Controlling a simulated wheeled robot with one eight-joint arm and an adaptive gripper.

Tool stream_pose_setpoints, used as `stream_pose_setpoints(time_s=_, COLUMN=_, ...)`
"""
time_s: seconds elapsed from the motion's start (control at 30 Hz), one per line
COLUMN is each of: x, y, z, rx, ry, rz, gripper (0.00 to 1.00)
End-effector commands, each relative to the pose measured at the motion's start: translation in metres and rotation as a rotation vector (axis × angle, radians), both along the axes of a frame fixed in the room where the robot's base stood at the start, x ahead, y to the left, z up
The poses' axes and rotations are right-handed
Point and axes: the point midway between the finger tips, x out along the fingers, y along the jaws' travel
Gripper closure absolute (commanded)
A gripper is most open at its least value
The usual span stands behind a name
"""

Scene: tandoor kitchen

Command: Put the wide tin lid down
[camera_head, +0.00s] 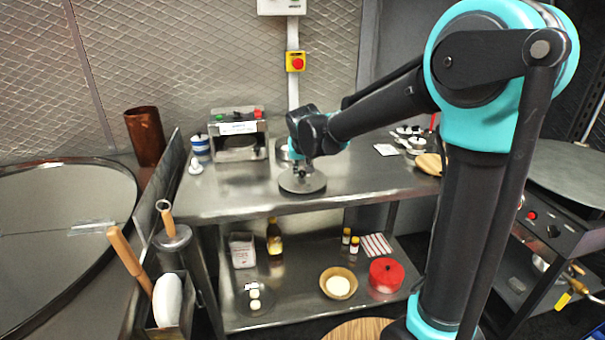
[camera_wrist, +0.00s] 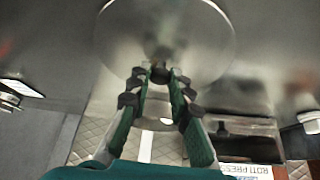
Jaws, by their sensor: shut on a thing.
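The wide tin lid (camera_head: 303,184) is a round grey metal disc, level over the steel counter near its front edge. My gripper (camera_head: 301,168) points down from above and is shut on the lid's small central knob. In the wrist view the lid (camera_wrist: 205,38) fills the upper middle, and my gripper's fingertips (camera_wrist: 158,73) meet at the knob. The lid looks very close to the counter top (camera_head: 230,190); I cannot tell whether it touches.
The roti press (camera_head: 238,138) and a blue-striped jar (camera_head: 201,147) stand left of the lid. A metal pot (camera_head: 284,149) is partly hidden behind my gripper. A white card (camera_head: 385,149) and a wooden piece (camera_head: 429,164) lie right. Counter is clear immediately beside the lid.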

Motion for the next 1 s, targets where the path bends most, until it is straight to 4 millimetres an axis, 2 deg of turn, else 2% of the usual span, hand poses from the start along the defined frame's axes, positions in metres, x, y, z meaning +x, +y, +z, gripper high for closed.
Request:
stream_pose_setpoints(time_s=0.1, x=-0.0003, y=-0.0001, z=-0.0100, rx=0.000, ry=0.000, rz=0.000, gripper=1.00)
stream_pose_setpoints(time_s=0.47, x=-0.0002, y=-0.0001, z=-0.0128, rx=0.000, ry=0.000, rz=0.000, gripper=1.00)
stream_pose_setpoints(time_s=0.5, x=-0.0001, y=0.0000, z=-0.0134, rx=0.000, ry=0.000, rz=0.000, gripper=0.80)
stream_pose_setpoints(time_s=0.67, x=-0.0002, y=-0.0001, z=-0.0130, rx=0.000, ry=0.000, rz=0.000, gripper=0.60)
stream_pose_setpoints(time_s=1.0, x=-0.0003, y=-0.0002, z=-0.0108, rx=0.000, ry=0.000, rz=0.000, gripper=0.60)
